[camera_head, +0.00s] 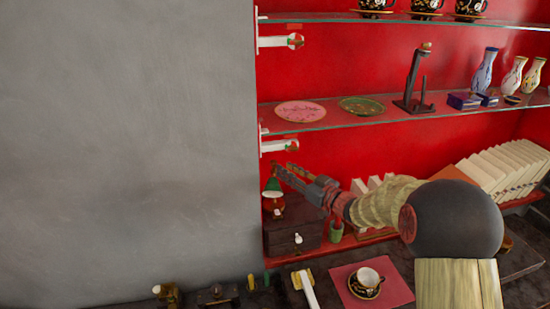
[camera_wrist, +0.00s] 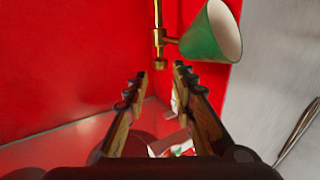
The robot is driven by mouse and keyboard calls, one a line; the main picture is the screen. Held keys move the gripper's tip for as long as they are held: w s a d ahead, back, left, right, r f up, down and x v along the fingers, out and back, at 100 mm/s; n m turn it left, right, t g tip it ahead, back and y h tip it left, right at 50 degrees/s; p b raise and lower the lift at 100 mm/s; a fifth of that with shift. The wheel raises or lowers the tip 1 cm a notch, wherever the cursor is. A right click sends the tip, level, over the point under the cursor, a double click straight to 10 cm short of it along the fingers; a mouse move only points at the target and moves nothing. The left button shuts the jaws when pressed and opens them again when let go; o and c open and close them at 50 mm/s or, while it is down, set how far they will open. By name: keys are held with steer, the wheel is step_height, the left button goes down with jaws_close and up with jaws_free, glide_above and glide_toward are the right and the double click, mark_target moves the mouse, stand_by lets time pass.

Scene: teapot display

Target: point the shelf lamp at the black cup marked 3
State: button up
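The shelf lamp's green conical shade (camera_wrist: 207,35) has a pale inside and hangs on a brass joint and rod (camera_wrist: 158,35) at the top of the wrist view. In the head view a small green shade (camera_head: 273,186) shows just below my gripper. My gripper (camera_head: 284,170) reaches left below the middle shelf. In the wrist view its fingers (camera_wrist: 157,80) are apart with nothing between them, and the rod's lower end is just above the gap. Black cups (camera_head: 426,5) with gold patterns stand on the top shelf, cut by the frame; I cannot read any number.
A pink plate (camera_head: 300,111), a green plate (camera_head: 362,106), a dark stand (camera_head: 415,88) and vases (camera_head: 484,73) stand on the middle shelf. A cup (camera_head: 368,277) on a red mat (camera_head: 399,290) is below. A grey wall (camera_head: 130,140) closes the left side.

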mark_target(276, 163)
steer(key=x, duration=0.7)
steer(key=shift+w+a, duration=0.1)
steer(key=shift+w, duration=0.05)
steer(key=shift+c, duration=0.2)
jaws_close()
stand_by(0.5)
